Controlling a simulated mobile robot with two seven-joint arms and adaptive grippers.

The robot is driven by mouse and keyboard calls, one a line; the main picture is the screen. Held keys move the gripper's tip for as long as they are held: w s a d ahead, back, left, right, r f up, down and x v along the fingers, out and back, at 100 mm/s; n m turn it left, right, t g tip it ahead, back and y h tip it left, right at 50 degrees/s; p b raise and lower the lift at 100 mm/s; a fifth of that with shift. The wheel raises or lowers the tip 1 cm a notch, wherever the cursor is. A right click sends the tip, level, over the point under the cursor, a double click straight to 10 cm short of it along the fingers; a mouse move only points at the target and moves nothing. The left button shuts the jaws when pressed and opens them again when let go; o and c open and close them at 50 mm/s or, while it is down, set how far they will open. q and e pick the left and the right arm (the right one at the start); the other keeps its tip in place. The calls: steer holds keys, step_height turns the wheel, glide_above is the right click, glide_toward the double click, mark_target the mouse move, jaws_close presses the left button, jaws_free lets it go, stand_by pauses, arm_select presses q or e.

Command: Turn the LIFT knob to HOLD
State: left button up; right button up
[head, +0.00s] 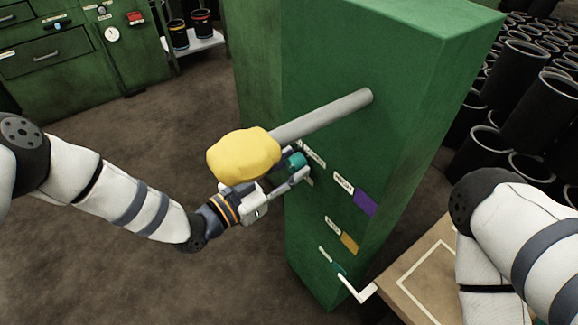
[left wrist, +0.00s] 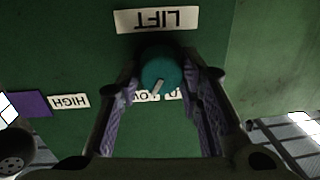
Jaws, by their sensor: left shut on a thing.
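The LIFT knob (head: 297,160) is a round teal knob on the face of the green machine. It also shows in the left wrist view (left wrist: 160,72), with a pale pointer line toward the lower left of that picture. The LIFT label (left wrist: 158,20) appears upside down above it there. A white position label (left wrist: 172,95) below the knob is partly hidden by the knob and a finger; I cannot read it fully. My left gripper (head: 290,172) is shut on the knob, one finger on each side. My right gripper is out of view; only its arm shows.
A grey bar with a yellow padded end (head: 243,156) sticks out just above my left gripper. A purple plate (head: 365,202) and an ochre plate (head: 349,243) sit lower on the face, above a white handle (head: 357,290). Black sleeves (head: 530,108) stand at right.

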arm_select(q)
steer(key=n+b, duration=0.1)
steer(key=n, duration=0.5)
steer(key=shift+w+g+b, duration=0.1)
steer(key=shift+g+b, duration=0.2)
steer(key=n+b, duration=0.1)
steer(key=n, duration=0.4)
steer(key=shift+r+g, duration=0.1)
steer(key=shift+g, duration=0.2)
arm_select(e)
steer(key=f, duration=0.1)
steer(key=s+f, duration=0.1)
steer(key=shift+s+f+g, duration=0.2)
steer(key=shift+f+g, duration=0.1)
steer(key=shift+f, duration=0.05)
arm_select(q)
steer(key=shift+b, duration=0.3)
steer(key=o, duration=1.2)
